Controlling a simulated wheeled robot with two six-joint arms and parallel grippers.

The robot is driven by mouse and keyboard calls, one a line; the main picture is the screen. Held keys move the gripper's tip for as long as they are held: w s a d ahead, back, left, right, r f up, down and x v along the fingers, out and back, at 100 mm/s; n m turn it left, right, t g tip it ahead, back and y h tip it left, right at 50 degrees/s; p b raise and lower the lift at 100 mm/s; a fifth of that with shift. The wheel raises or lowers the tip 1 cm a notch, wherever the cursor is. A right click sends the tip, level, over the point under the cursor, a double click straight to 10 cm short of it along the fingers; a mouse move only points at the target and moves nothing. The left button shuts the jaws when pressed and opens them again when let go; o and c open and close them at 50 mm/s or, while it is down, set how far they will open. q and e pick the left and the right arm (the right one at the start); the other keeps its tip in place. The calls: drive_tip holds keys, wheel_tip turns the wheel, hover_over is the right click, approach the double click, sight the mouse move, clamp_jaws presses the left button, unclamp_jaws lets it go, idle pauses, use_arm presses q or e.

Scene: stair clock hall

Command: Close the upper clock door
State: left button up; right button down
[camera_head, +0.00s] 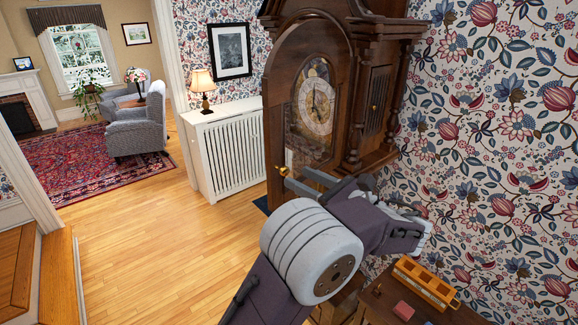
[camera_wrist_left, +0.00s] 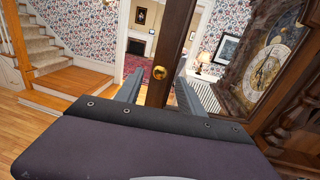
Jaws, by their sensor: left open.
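The tall dark wood clock has a gold and silver dial (camera_head: 316,106) behind its arched upper door (camera_head: 269,108). The door stands ajar, its free edge swung out from the case. A small brass knob (camera_head: 283,171) sits low on that edge. My left gripper (camera_head: 297,180) is open, its fingertips close to the knob. In the left wrist view, the knob (camera_wrist_left: 159,72) and door stile (camera_wrist_left: 171,40) appear between the two spread fingers (camera_wrist_left: 158,88); I cannot tell whether they touch. The dial (camera_wrist_left: 265,68) shows to the right. My right gripper is not in view.
A white radiator cover (camera_head: 230,150) with a lamp (camera_head: 203,85) stands behind the clock, left. A wooden surface at the lower right holds an orange-yellow slotted object (camera_head: 425,283) and a pink block (camera_head: 404,310). The wood floor (camera_head: 150,250) at left is clear; stairs (camera_wrist_left: 45,50) rise beyond.

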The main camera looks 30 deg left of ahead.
sight(287, 172)
use_arm(q)
drive_tip(key=p+x, duration=0.1)
drive_tip(key=x, duration=0.4)
drive_tip(key=shift+d, duration=0.1)
clamp_jaws()
idle(1.2)
